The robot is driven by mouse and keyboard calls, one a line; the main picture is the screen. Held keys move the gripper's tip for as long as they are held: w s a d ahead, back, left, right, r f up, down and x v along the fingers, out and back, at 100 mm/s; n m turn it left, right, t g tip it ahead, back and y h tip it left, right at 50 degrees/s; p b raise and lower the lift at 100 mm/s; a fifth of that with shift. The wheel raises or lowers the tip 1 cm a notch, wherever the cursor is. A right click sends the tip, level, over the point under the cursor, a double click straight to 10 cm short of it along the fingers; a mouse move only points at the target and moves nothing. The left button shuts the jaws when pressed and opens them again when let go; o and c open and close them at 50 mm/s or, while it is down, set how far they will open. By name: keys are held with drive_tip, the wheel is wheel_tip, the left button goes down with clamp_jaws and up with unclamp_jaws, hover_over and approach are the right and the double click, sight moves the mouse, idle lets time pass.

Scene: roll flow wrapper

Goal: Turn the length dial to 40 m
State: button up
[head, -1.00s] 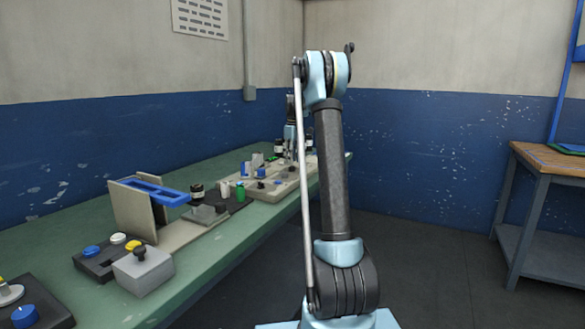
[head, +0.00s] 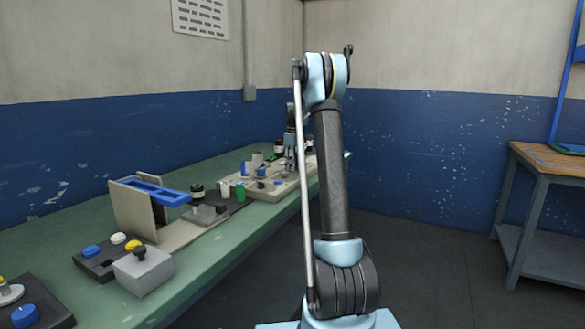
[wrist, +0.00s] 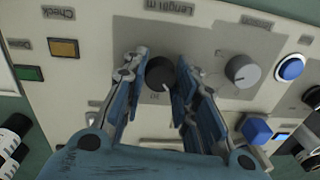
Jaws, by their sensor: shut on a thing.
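The length dial (wrist: 160,73) is a round dark knob on a pale panel (wrist: 105,40) in the wrist view. The label "Length m" sits above it, upside down. A number that looks like 30 shows just below the knob; the pointer setting is hard to read. My gripper (wrist: 156,80) has its blue-grey fingers on both sides of the knob and is shut on it. In the head view my gripper (head: 291,146) is small and partly hidden by my arm, over the far end of the bench.
Beside the dial are a grey knob (wrist: 242,70), a blue round button (wrist: 290,68), a blue block-shaped control (wrist: 256,130), an orange button (wrist: 64,48) and a green button (wrist: 28,73). The green bench (head: 60,240) carries other devices nearer me.

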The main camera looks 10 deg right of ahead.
drive_tip(key=shift+m, duration=0.3)
drive_tip(key=m, duration=0.3)
drive_tip(key=shift+s, duration=0.1)
drive_tip(key=m, duration=0.8)
drive_tip(key=shift+m, duration=0.3)
drive_tip(key=shift+s+m+t, duration=0.1)
drive_tip(key=shift+m+t, duration=0.2)
drive_tip(key=shift+m, duration=1.4)
